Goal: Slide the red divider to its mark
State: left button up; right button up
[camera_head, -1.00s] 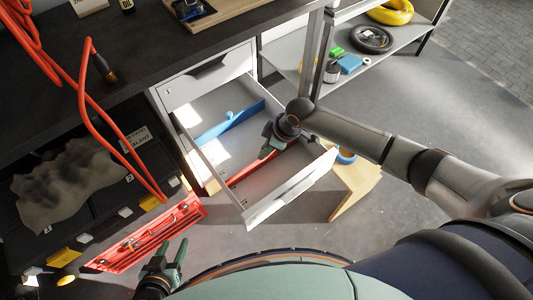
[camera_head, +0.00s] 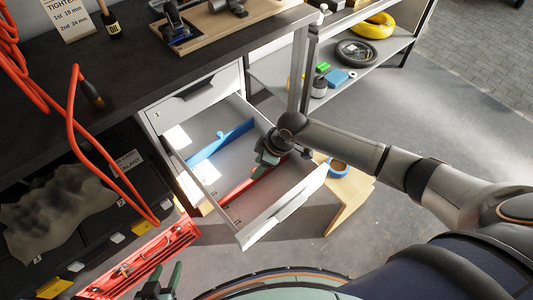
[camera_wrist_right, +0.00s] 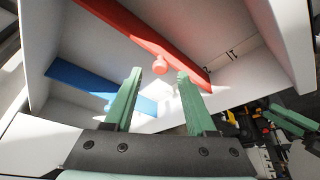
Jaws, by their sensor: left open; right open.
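The red divider (camera_head: 240,189) stands in the open drawer (camera_head: 285,211), towards its front, partly hidden by my right gripper (camera_head: 266,160) in the head view. Small dark marks (camera_wrist_right: 232,54) show on the drawer wall beside the divider's end. My left gripper (camera_head: 166,279) is open and empty, low in the head view, outside the drawer.
A blue divider (camera_head: 220,142) stands further back in the drawer. A red toolbox-like case (camera_head: 150,262) lies left of the drawer. A red hose (camera_head: 105,150) hangs from the dark bench (camera_head: 150,60). A shelf (camera_head: 335,75) with small items stands behind right.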

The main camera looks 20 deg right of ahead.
jog(key=v, duration=1.1)
jog(key=shift+p, duration=0.35)
jog(key=shift+s+f, duration=0.1)
jog(key=shift+f, duration=0.05)
